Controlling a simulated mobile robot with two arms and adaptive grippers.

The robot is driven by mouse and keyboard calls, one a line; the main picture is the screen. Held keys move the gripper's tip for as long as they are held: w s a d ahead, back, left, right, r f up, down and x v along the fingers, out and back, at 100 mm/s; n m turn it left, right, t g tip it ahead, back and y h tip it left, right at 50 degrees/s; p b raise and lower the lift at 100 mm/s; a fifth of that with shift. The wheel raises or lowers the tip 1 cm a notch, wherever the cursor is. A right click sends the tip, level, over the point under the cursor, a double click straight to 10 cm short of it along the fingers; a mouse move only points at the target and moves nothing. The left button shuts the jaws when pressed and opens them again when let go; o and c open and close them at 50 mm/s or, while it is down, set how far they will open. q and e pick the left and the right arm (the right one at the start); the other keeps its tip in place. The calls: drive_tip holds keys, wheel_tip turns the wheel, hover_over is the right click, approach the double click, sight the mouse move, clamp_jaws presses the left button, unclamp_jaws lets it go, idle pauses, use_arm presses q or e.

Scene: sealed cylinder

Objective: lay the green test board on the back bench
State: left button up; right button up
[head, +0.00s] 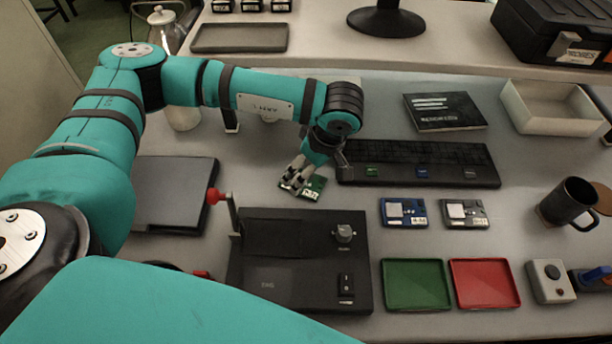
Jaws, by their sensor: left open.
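The green test board (315,184) lies on the near work surface, left of the black rack and behind the black fixture. My left gripper (294,183) is open, its fingers pointing down at the board's left part and covering some of it. I cannot tell whether the fingers touch the board. The back bench (320,44) is the pale raised surface along the top of the view. My right gripper is not in view.
A dark tray (240,37), a monitor foot (387,20) and a black case (560,32) stand on the back bench. The black rack (418,163), black fixture (298,262), blue board (403,212) and grey board (465,213) surround the near work area.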

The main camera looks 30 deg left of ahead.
sight(317, 190)
use_arm(q)
drive_tip(key=b+v, duration=0.1)
drive_tip(key=v, duration=0.7)
drive_tip(key=shift+b, duration=0.35)
drive_tip(key=shift+f, duration=0.15)
